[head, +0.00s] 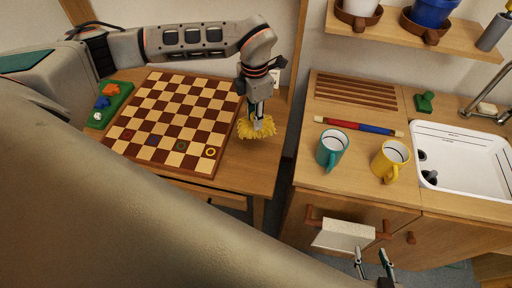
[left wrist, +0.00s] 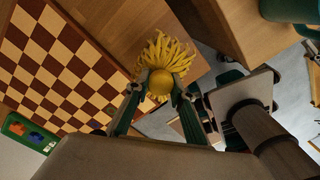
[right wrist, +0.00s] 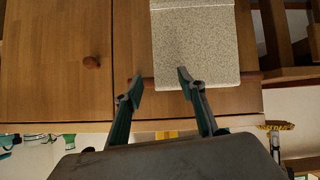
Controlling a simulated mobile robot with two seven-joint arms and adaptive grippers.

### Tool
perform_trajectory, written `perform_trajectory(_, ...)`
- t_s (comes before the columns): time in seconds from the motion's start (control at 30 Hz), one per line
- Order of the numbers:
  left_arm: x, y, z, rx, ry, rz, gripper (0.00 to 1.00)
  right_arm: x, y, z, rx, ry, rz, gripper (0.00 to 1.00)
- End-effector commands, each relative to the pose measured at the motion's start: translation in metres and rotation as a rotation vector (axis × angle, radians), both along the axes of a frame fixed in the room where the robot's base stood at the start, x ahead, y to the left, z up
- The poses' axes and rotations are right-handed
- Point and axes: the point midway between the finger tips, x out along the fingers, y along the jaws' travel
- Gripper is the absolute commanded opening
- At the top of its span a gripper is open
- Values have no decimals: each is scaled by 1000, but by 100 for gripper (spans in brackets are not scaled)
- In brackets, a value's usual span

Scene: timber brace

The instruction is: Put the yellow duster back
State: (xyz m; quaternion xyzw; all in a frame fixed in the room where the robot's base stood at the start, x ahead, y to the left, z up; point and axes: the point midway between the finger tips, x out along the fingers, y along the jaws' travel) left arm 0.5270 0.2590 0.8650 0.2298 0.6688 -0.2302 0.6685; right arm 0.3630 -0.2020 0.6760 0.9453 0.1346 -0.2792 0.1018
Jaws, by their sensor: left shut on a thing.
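The yellow duster (head: 257,129) has a fluffy fringed head. My left gripper (head: 256,113) is shut on it and points down beside the right edge of the chessboard, over the wooden table. In the left wrist view the duster (left wrist: 166,52) sits between the two fingertips, its round yellow middle facing the camera. I cannot tell whether its fringe touches the table. My right gripper (head: 373,264) is open and empty in front of the cabinet. In the right wrist view its fingers (right wrist: 160,84) are apart, before a pale speckled cloth.
The chessboard (head: 170,118) and a green tray (head: 108,104) with small coloured pieces lie on the table. A gap separates it from the counter, which holds a teal mug (head: 332,150), a yellow mug (head: 390,160) and a sink (head: 460,160). The cloth (head: 343,235) hangs from a rail.

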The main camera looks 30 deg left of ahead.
Motion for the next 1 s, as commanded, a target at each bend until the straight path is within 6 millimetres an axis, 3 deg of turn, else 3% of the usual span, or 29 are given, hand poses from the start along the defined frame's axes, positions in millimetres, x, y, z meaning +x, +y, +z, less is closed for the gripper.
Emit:
perform_trajectory(0.2,-1,-1,-56,-1,5,2,0,0,1,0,2,1,0,40)
perform_trajectory(0.4,-1,0,-93,-1,2,2,0,-1,1,-1,1,3,-1,40)
perform_trajectory(0.67,0,0,-111,-1,-1,2,0,-1,1,-2,1,3,-1,40)
perform_trajectory(0.9,-1,0,-144,0,1,2,0,-1,1,-3,1,3,-1,40)
perform_trajectory(1.0,0,0,-149,-1,-1,2,0,-1,1,-4,1,3,-1,40)
